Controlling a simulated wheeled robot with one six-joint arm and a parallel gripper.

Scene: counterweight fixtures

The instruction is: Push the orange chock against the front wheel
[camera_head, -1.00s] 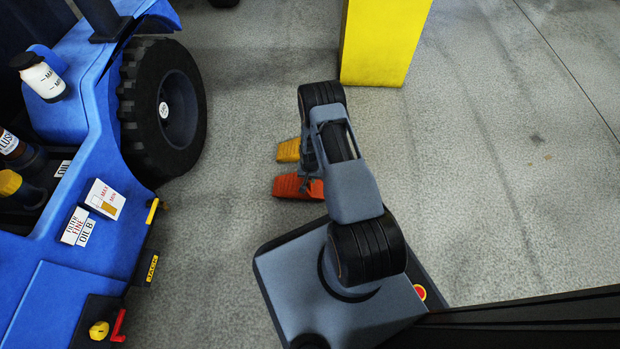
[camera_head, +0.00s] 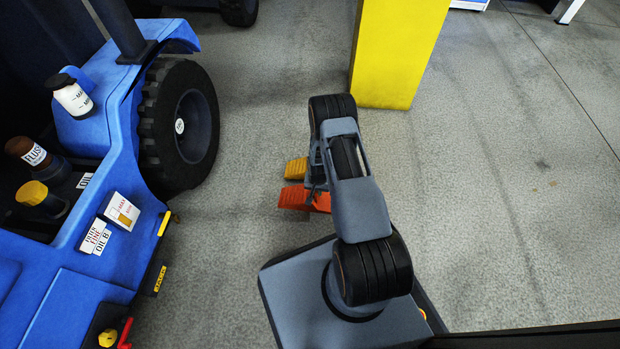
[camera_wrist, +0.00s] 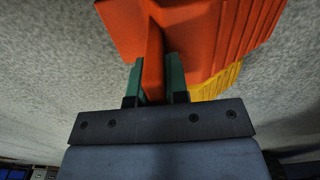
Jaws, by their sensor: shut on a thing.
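The orange chock (camera_head: 293,197) is at the end of my arm, right of the blue vehicle's near wheel (camera_head: 165,130), with a wide strip of bare floor between them. My gripper (camera_head: 317,188) is partly hidden by my arm in the head view. In the wrist view, the green fingers of my gripper (camera_wrist: 154,80) are shut on an upright orange rib of the chock (camera_wrist: 215,40). I cannot tell whether the chock touches the floor. The wheel is black, with a dark hub and a small white label too small to read.
A yellow chock (camera_head: 296,168) lies just beyond the orange one; it also shows in the wrist view (camera_wrist: 218,84). A yellow pillar (camera_head: 398,55) stands behind my arm. Another dark wheel (camera_head: 239,10) is at the top.

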